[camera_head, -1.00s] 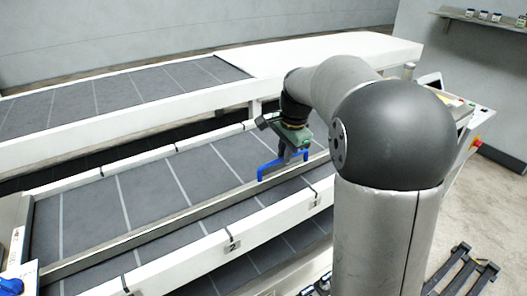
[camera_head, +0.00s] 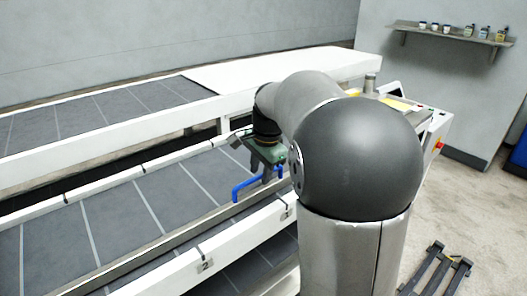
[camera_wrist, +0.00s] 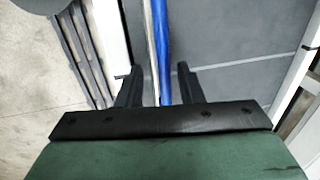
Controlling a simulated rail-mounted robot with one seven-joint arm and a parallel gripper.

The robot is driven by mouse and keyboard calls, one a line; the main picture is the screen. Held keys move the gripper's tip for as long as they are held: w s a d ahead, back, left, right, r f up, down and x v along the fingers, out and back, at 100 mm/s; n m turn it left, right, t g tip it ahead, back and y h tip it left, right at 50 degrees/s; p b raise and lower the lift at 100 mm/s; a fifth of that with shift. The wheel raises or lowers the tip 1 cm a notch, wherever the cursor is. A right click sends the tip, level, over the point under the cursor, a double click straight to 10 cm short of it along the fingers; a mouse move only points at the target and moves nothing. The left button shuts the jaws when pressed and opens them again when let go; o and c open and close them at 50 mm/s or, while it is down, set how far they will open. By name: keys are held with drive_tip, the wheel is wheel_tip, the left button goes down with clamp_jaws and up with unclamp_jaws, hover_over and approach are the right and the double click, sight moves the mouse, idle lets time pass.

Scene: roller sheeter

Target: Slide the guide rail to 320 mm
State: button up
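The guide rail (camera_head: 170,240) is a long, straight metal bar lying along the front of the lower grey belt. A blue bracket-shaped handle (camera_head: 240,191) stands at the rail, toward its right part. My gripper (camera_head: 270,176) is right at the handle, above the rail. In the wrist view, the two black fingers (camera_wrist: 159,85) are apart. The blue bar (camera_wrist: 164,45) and a silver strip beside it run between them, with gaps on both sides. I cannot tell how deep the bar sits between the fingers. My arm hides the rail's right end. I cannot read a scale.
The lower belt (camera_head: 120,213) has white cross lines, and its front white edge carries plates marked 1 and 2 (camera_head: 205,265). An upper belt (camera_head: 90,112) and white top lie behind. A control panel (camera_head: 428,120) is at the right. A dark metal frame (camera_head: 440,272) stands on the floor.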

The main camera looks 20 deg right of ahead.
drive_tip(key=s+r, duration=0.3)
drive_tip(key=r, duration=1.3)
drive_tip(key=shift+d+r, duration=0.25)
drive_tip(key=shift+d, duration=0.15)
drive_tip(key=shift+s, duration=0.1)
drive_tip(key=s+a+f+n, duration=0.4)
drive_tip(key=s+f+n, duration=0.1)
drive_tip(key=s+f, duration=0.2)
drive_tip(key=s+a+f+n+g, duration=0.1)
drive_tip(key=s+a+f+n, duration=0.3)
drive_tip(key=s+f, duration=0.3)
drive_tip(key=s+a+f+n, duration=0.4)
drive_tip(key=s+f+n, duration=0.2)
drive_tip(key=f, duration=0.5)
drive_tip(key=shift+s+a+f+g+h, duration=0.3)
drive_tip(key=shift+s+f+g, duration=0.1)
drive_tip(key=shift+s, duration=0.55)
drive_tip(key=shift+r, duration=0.1)
